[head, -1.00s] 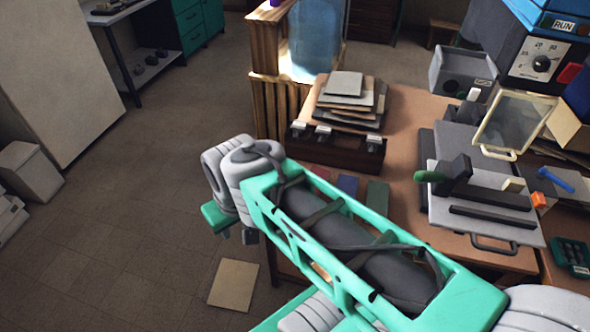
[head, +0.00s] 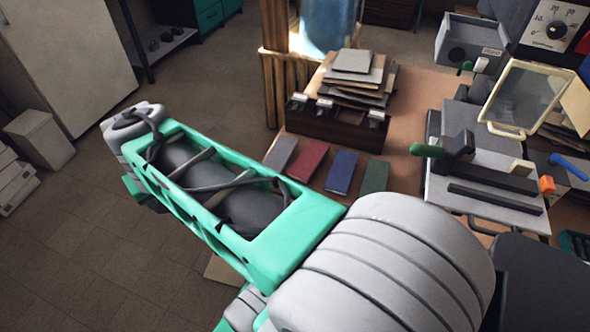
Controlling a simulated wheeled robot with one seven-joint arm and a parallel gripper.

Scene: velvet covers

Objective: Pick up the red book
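The red book (head: 307,160) lies flat on the brown table, in a row of books in front of a dark wooden box. A grey book (head: 280,153) lies to its left and a blue book (head: 341,172) to its right, with a green book (head: 374,176) beyond the blue one. My green and grey arm crosses the lower left of the head view, and part of it passes just in front of the row. My gripper cannot be made out in this view.
The wooden box (head: 335,131) with metal clasps stands behind the books, with a stack of boards (head: 355,80) behind it. A grey press-like device (head: 480,175) with a green-handled lever is to the right. A white bin (head: 40,140) stands on the floor at left. Open floor lies left of the table.

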